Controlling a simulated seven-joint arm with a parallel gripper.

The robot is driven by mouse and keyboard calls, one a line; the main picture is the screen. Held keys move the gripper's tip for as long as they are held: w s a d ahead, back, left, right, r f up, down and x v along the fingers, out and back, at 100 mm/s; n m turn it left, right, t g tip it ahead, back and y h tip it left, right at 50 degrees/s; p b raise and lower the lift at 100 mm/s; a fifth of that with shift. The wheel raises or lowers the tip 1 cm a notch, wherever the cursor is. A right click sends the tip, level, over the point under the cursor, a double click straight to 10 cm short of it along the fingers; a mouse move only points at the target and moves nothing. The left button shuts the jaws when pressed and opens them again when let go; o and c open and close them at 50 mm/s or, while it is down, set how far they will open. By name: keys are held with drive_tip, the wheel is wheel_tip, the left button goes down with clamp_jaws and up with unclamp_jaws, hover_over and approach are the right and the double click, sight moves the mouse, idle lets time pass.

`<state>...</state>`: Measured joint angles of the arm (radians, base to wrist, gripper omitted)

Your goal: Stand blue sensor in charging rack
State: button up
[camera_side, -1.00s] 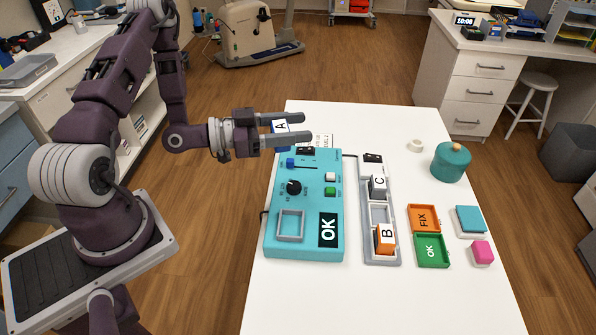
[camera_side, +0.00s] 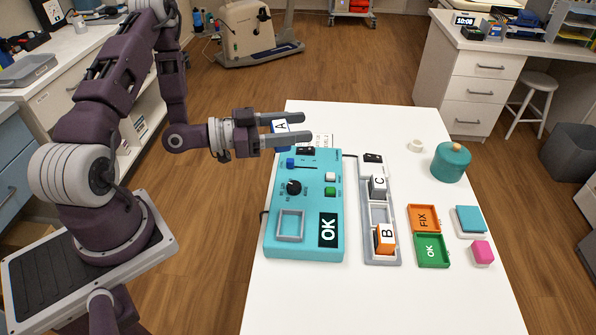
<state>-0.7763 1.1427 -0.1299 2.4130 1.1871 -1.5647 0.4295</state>
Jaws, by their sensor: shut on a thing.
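The blue sensor (camera_side: 280,128), with a white face marked A and a blue edge, is between the fingers of my gripper (camera_side: 287,128). My gripper is shut on it and holds it above the far end of the teal console. The grey charging rack (camera_side: 368,247) lies right of the console. A grey sensor marked C (camera_side: 378,183) stands in its far part, and an orange sensor marked B (camera_side: 385,238) stands in its near part. The middle slot (camera_side: 379,213) between them looks empty. The fingers partly cover the blue sensor.
The teal console (camera_side: 305,250) has a dial, a slider, an OK display and a square grey frame (camera_side: 290,226). Right of the rack are an orange FIX tray (camera_side: 436,226) and a green OK tray (camera_side: 445,264). A teal pot (camera_side: 451,163), a teal block and a pink block stand farther right.

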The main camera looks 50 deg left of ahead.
drive_tip(key=s+d+f+m+g+h, duration=0.1)
drive_tip(key=s+d+h, duration=0.1)
drive_tip(key=d, duration=0.4)
drive_tip(key=s+d+f+m+g+h, duration=0.1)
drive_tip(key=s+d+m+h, duration=0.1)
drive_tip(key=s+d, duration=0.3)
drive_tip(key=shift+d+f+g, duration=0.15)
drive_tip(key=shift+d+g, duration=0.2)
drive_tip(key=shift+g, duration=0.05)
drive_tip(key=shift+f, duration=0.15)
wheel_tip(320, 180, down, 9)
drive_tip(key=shift+f, duration=0.2)
drive_tip(key=o, duration=1.4)
drive_tip(key=shift+f, duration=0.15)
